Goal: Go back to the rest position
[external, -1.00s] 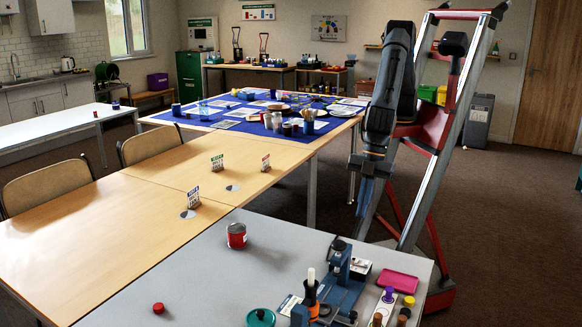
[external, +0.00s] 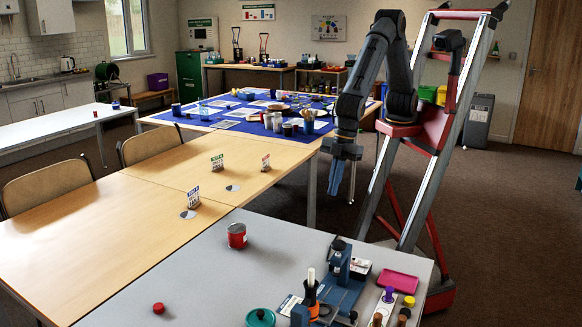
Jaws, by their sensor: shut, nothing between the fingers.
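My gripper (external: 343,176) hangs at the end of my arm in the external view, pointing down. Its two blue-grey fingers are together with nothing between them. It is beside the right edge of the wooden table (external: 150,222), over the floor and apart from the table objects. My arm is bent in an arch, with its elbow high near the red and grey frame.
A grey table (external: 190,272) in front holds a red can (external: 236,235), a red cap (external: 158,308), a blue device (external: 340,285) and a pink tray (external: 397,282). Small cards stand on the wooden table. A crowded blue cloth (external: 215,122) lies behind.

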